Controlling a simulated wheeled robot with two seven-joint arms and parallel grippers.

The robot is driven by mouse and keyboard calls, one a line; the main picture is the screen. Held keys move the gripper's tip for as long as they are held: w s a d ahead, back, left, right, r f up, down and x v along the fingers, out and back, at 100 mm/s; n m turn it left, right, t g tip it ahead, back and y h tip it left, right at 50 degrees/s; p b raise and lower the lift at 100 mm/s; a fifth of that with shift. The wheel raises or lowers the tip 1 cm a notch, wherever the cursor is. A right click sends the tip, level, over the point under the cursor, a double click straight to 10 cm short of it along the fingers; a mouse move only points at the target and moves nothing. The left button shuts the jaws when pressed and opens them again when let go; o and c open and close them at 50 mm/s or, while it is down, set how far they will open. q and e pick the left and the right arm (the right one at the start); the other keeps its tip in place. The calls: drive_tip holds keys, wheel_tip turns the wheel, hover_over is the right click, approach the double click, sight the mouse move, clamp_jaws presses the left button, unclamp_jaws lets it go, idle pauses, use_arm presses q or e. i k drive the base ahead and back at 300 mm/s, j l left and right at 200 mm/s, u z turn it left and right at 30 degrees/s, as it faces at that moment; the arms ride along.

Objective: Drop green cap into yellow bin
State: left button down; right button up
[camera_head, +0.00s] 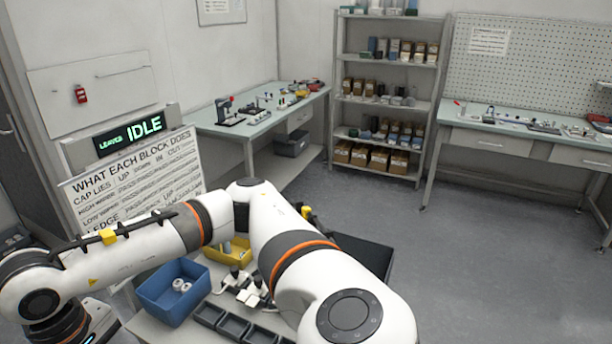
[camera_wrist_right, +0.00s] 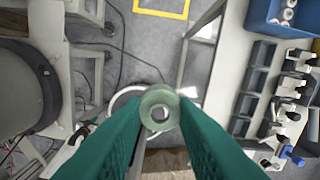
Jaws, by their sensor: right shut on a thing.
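The green cap is a pale green ring (camera_wrist_right: 160,95) in the right wrist view. It sits between the teal fingertips of my right gripper (camera_wrist_right: 160,112), which is shut on it. Grey floor and furniture show beyond the cap, with no bin beneath it in that view. The yellow bin (camera_head: 240,254) stands on the work table in the head view, partly hidden behind my arm. My right gripper does not show clearly in the head view. My left gripper is in neither view.
A blue bin (camera_head: 157,291) with white rings stands left of the yellow bin; it also shows in the wrist view (camera_wrist_right: 262,24). Dark trays (camera_head: 232,327) and small fixtures (camera_head: 246,290) are nearby. A sign board (camera_head: 135,180) stands behind. A yellow outline (camera_wrist_right: 162,13) shows against the floor.

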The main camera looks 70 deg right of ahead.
sight(236, 254)
drive_tip(key=z, duration=1.35)
drive_tip(key=i+j+z, duration=0.35)
drive_tip(key=j+z, duration=0.2)
drive_tip(key=i+j+z, duration=0.1)
drive_tip(key=j+z, duration=0.15)
drive_tip(key=i+j, duration=0.15)
drive_tip(key=j, duration=0.2)
drive_tip(key=i+j+u, duration=0.6)
